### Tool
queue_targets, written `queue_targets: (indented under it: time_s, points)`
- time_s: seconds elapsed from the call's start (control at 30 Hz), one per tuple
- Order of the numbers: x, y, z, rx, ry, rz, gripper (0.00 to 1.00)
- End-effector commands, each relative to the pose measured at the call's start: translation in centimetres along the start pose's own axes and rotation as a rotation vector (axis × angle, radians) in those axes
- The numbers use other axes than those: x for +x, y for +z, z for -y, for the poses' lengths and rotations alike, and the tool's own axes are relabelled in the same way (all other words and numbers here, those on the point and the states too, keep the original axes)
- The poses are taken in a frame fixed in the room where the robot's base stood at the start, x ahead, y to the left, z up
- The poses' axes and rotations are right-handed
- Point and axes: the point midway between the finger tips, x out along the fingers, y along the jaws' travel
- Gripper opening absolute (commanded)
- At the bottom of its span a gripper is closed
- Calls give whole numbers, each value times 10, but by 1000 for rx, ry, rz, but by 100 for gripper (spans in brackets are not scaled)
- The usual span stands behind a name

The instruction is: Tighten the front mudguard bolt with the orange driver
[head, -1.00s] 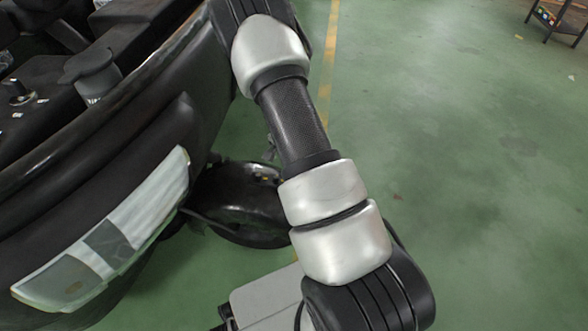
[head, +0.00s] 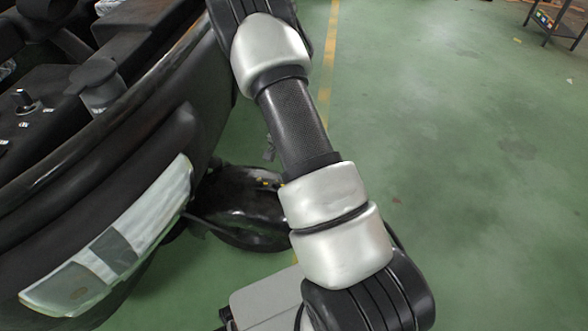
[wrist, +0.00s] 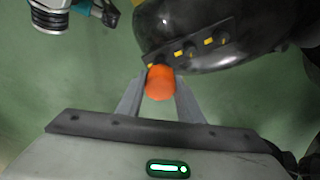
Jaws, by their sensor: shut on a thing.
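In the wrist view my gripper (wrist: 160,97) is shut on the orange driver (wrist: 160,84), whose rounded orange end shows between the two grey fingers. The driver's shaft and tip are hidden behind that end. The black front mudguard (wrist: 235,18) lies just beyond the driver, with a row of small yellow marks along its edge. I cannot tell whether the driver touches it, or make out the bolt. In the head view the mudguard (head: 235,210) shows low beside the rickshaw, partly behind my arm. My gripper is hidden there.
The dark rickshaw body (head: 150,140) with its pale headlamp panel (head: 115,245) fills the left. Green floor (head: 460,190) is open on the right; a dark stand (head: 555,20) is far off.

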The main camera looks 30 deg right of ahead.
Motion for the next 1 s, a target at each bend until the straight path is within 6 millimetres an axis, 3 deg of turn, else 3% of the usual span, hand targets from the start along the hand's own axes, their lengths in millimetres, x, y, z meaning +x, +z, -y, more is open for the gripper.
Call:
queue_targets:
  time_s: [0.37,0.63,0.73,1.0]
  points:
    - [3,-1,0,-450,-72,-1,6]
    - [0,-1,-1,-927,-144,0,6]
    - [0,-1,0,-1009,-155,-1,6]
    - [0,0,0,-1024,-156,-1,6]
